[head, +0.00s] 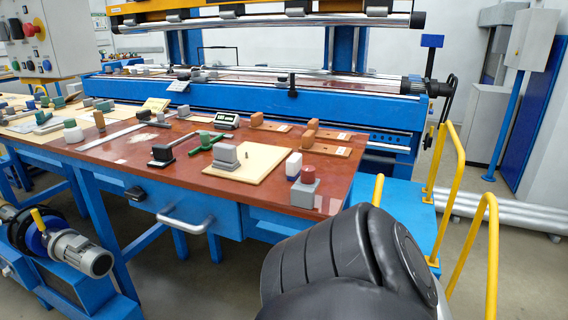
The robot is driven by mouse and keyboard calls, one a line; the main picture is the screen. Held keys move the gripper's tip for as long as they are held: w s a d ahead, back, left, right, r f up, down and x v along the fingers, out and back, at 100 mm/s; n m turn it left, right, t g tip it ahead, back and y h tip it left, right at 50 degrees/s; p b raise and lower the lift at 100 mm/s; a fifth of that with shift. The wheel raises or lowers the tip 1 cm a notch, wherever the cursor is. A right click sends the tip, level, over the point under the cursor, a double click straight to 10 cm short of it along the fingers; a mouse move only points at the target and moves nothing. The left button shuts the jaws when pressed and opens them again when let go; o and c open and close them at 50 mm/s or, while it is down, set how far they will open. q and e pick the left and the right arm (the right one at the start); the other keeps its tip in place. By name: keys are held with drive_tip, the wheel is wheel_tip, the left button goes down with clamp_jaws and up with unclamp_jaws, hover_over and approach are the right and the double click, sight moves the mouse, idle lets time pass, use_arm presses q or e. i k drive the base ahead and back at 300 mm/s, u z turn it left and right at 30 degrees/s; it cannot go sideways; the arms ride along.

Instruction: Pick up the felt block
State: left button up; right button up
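I cannot tell for sure which block is the felt one. A grey block (226,155) sits on the beige sheet (258,174) on the red-brown tabletop. A dark block with a grey body (162,155) lies farther left. Neither gripper shows. A black link of my own arm fills the lower right, in front of the table's near right corner and apart from the blocks.
The worktable (330,172) has a handle (184,222) on its front. Orange-brown blocks on boards (308,135) and a small display device (226,120) stand behind. Yellow railings (462,190) rise on the right. The blue winder (270,105) runs along the back.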

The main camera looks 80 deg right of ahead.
sight(225, 155)
drive_tip(key=k, duration=0.3)
drive_tip(key=z, duration=1.1)
